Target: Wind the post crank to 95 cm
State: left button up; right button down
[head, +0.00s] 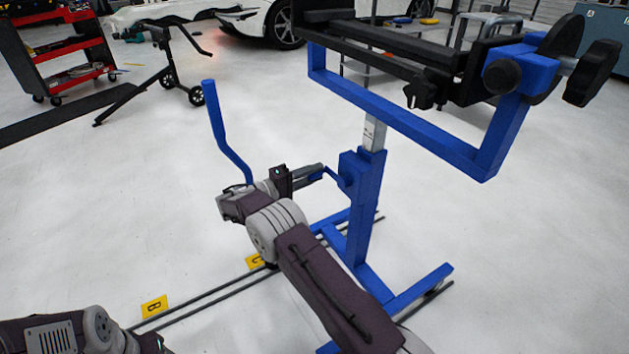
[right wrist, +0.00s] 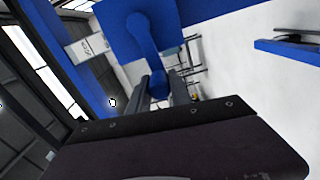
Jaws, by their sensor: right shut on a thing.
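The blue post (head: 362,205) stands upright, with a silver inner post (head: 374,133) rising out of its top. A small blue crank (head: 337,177) sticks out from the left side of the post. My right gripper (head: 316,174) is shut on the crank's handle. In the right wrist view the crank arm (right wrist: 143,38) runs down to its knob (right wrist: 158,86) between my fingers. A pale label with marks (right wrist: 89,46) shows on the silver post, too small to read. Of my left arm only links show at the lower left; its gripper is out of frame.
A blue frame (head: 400,124) with black rollers sits atop the post. A bent blue bar (head: 228,145) rises just behind my right wrist. Floor rails (head: 200,300) with yellow markers (head: 154,306) run past the blue base (head: 415,291). Open floor lies left.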

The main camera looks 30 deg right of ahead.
jog(key=shift+r+m, duration=1)
jog(key=shift+m, duration=0.3)
jog(key=c, duration=1.2)
grip_release()
jog(key=shift+s+r, duration=0.1)
jog(key=shift+o, duration=0.2)
jog(key=a+p, duration=0.3)
jog(key=a, duration=0.6)
jog(key=shift+s+p, duration=0.35)
